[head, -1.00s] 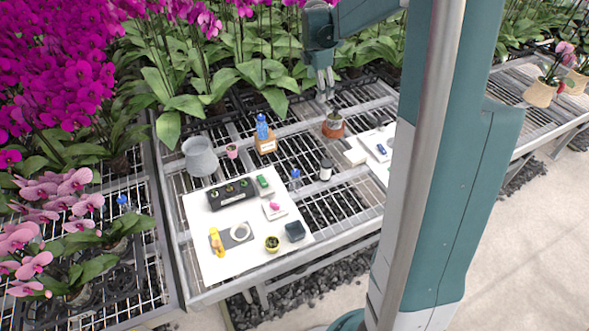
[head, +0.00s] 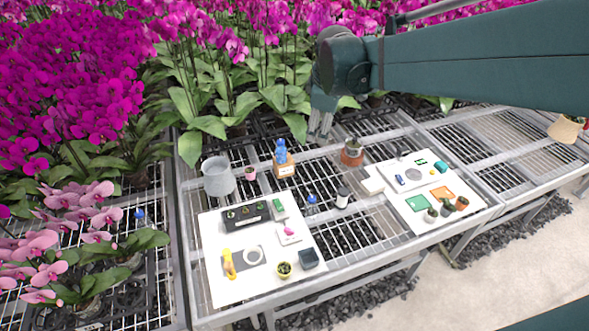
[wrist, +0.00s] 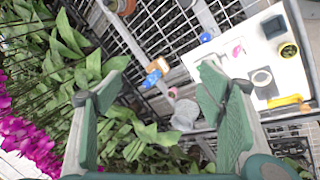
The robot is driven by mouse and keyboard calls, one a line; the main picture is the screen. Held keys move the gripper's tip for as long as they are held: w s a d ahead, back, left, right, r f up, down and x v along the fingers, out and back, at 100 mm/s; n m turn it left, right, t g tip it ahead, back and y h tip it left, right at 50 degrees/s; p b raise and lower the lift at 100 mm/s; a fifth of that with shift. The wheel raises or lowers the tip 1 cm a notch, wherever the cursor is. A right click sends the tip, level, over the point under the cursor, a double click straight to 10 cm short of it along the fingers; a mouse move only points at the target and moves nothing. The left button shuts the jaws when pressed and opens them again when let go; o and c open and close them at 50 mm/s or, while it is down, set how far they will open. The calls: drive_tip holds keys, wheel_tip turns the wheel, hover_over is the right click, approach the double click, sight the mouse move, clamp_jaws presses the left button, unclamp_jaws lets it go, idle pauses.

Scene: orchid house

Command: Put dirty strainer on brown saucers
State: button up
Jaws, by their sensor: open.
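My gripper (head: 320,128) hangs open and empty above the back of the bench, pointing down; its two fingers stand wide apart in the wrist view (wrist: 163,105). A reddish-brown round thing (head: 351,158), perhaps a pot or the brown saucers, stands right of my gripper with something greyish-green on top; part of it shows at the top of the wrist view (wrist: 126,6). I cannot clearly pick out the dirty strainer. A pale ring (head: 253,256) lies on a grey mat on the left board, and a grey disc (head: 413,175) lies on the right board.
The left white board (head: 228,289) carries a black tray (head: 240,216), a yellow tool (head: 229,263) and small pots. The right white board (head: 456,181) carries coloured cards and small pots. A grey pot (head: 217,177) and blue bottle (head: 281,152) stand behind. Orchids crowd the back and left.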

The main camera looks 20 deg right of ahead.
drive_tip(key=s+a+f+m+t+y, duration=0.1)
drive_tip(key=s+a+m, duration=0.4)
drive_tip(key=s, duration=0.7)
drive_tip(key=s+a+f+m+t, duration=0.1)
drive_tip(key=s+a+f+m, duration=0.1)
drive_tip(key=s+a+m, duration=0.3)
drive_tip(key=s+a, duration=0.3)
drive_tip(key=s, duration=0.3)
drive_tip(key=shift+s+a+f+t+y, duration=0.25)
drive_tip(key=shift+s+f+t+y, duration=0.05)
drive_tip(key=shift+s+f+y, duration=0.1)
drive_tip(key=shift+o, duration=0.6)
